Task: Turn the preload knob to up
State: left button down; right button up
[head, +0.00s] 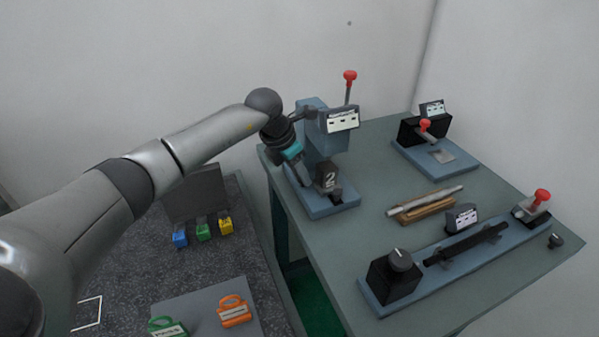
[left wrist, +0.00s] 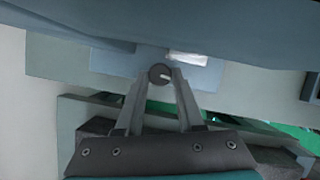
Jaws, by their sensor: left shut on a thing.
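A small dark round knob (left wrist: 160,74) with a white mark shows in the left wrist view, between the tips of my left gripper (left wrist: 161,80). The mark points roughly to the right in that picture. The two grey fingers are shut on the knob. In the head view my left gripper (head: 303,173) reaches down at the left side of the blue-grey press (head: 323,143), and the gripped knob is hidden there. My right gripper is not in view.
The press has a red-tipped lever (head: 350,76) and a black block marked 2 (head: 327,177). On the same green table stand another black knob unit (head: 393,283), a wooden block with a rod (head: 425,205) and a black fixture (head: 425,129). Colored tags lie on the left bench.

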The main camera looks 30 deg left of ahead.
pick_arm(q)
jog(key=shift+n+y+p, duration=0.3)
jog(key=shift+n+p, duration=0.3)
jog(key=shift+n, duration=0.2)
jog(key=c, duration=0.5)
grip_release()
jog(key=shift+r, duration=0.2)
jog(key=v, duration=0.7)
jog(key=p+v, duration=0.1)
jog(key=v, duration=0.7)
jog(key=shift+s+f, duration=0.1)
jog(key=shift+s, duration=0.15)
